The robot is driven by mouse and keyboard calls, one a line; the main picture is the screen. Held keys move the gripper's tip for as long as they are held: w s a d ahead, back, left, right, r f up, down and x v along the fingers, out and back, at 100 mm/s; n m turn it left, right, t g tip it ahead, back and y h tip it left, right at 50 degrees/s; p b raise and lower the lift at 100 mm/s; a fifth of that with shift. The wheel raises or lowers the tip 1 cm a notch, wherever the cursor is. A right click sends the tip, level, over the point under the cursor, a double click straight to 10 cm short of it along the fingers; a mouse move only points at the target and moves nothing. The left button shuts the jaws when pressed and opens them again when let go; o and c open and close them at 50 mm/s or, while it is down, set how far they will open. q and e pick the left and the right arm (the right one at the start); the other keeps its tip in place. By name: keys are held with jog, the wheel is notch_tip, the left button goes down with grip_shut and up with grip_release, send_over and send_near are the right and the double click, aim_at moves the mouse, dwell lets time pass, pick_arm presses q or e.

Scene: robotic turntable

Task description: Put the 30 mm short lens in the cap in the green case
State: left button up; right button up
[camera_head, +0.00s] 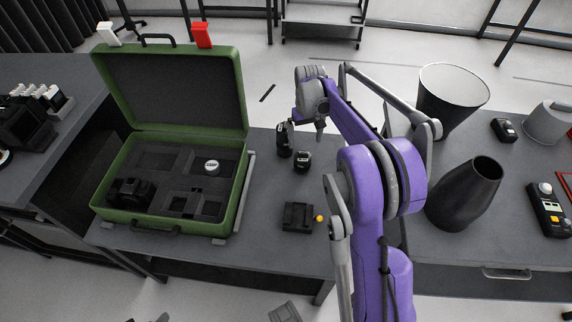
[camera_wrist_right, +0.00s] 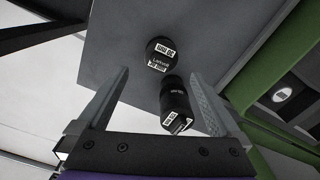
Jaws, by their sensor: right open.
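Two black lenses stand on the grey table (camera_head: 262,190) right of the open green case (camera_head: 240,185): a taller one (camera_head: 283,140) and a shorter one (camera_head: 301,160). Their size labels are too small to read surely. The cap (camera_head: 211,167), a disc with a white label, sits in the case's black foam. In the right wrist view the taller lens (camera_wrist_right: 174,97) is between the finger lines, and the shorter lens (camera_wrist_right: 160,48) stands beyond it. My right gripper (camera_head: 305,127) is open and empty above the lenses. My left gripper is not in view.
A black camera (camera_head: 130,192) lies in the case's front left. A black block (camera_head: 298,216) with an orange ball (camera_head: 319,218) is near the table's front edge. The case's raised lid (camera_head: 240,95) stands at the back.

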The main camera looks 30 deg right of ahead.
aim_at(303, 153)
notch_tip(303, 153, down, 5)
jog(key=shift+r+b, duration=0.15)
jog(key=shift+b, duration=0.15)
jog(key=shift+w+f+b, duration=0.15)
jog(key=shift+f+b, duration=0.35)
jog(key=shift+f, duration=2.2)
jog(key=shift+a, duration=0.1)
grip_shut()
